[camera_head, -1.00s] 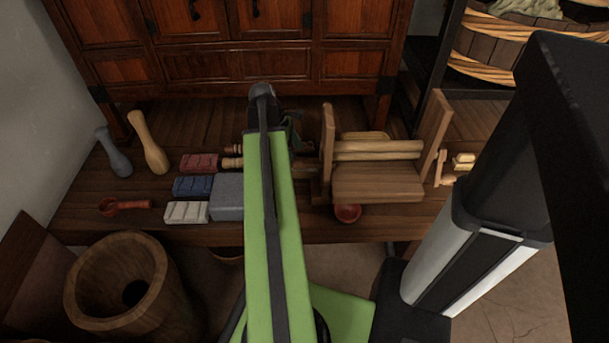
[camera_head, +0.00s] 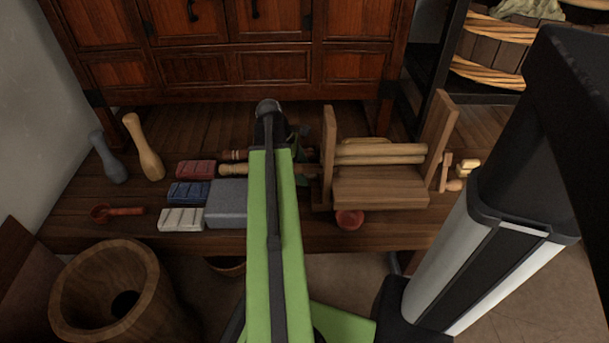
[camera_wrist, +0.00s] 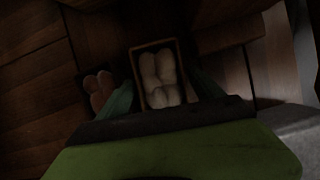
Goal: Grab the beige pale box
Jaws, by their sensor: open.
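In the head view my gripper is mostly hidden behind my green arm, over the bench. A pale grooved block (camera_head: 182,219) lies at the front left of the bench, left of my arm. I cannot tell whether this is the same thing as the box.
On the bench (camera_head: 85,221) are a blue block (camera_head: 189,192), a red block (camera_head: 196,169), a grey block (camera_head: 227,203) and a wooden stand (camera_head: 381,188). A darker tray (camera_wrist: 97,88) sits left of the box. A wooden tub (camera_head: 75,315) stands in front.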

